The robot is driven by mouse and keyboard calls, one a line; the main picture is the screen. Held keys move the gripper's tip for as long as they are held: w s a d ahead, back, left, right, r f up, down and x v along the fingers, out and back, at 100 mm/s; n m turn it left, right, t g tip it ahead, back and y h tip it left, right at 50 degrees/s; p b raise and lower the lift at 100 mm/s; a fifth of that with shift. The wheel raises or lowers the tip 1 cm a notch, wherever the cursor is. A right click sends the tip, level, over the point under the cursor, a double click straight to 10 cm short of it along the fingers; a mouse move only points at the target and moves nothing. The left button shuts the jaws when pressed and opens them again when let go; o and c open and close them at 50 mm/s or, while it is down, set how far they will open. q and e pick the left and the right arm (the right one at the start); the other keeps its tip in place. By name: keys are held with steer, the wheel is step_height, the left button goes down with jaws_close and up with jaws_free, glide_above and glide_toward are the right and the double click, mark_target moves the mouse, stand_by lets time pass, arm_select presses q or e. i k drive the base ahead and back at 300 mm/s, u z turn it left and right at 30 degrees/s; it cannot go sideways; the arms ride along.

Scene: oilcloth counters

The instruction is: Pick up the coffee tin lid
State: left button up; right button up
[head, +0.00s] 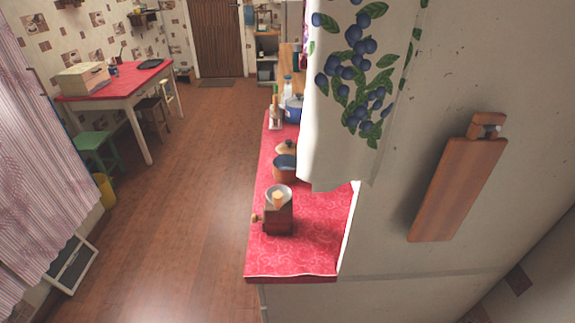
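A round brown lid with a small knob (286,147), which looks like the coffee tin lid, shows on the red counter (318,225). Just in front of it stands a small round container (285,170), dark blue and brown, perhaps the coffee tin. From here I cannot tell whether the lid rests on something or lies on the cloth behind the container. Neither of my grippers is in view.
A wooden coffee grinder (278,212) stands nearer on the counter. A blue pot (293,108) and a bottle (287,85) are farther back. A berry-print curtain (345,90) hangs over the counter's right side.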

mark_target(289, 146)
steer(key=k, duration=0.45)
steer(key=u, duration=1.7)
steer(key=i, duration=3.3)
steer(key=z, duration=4.65)
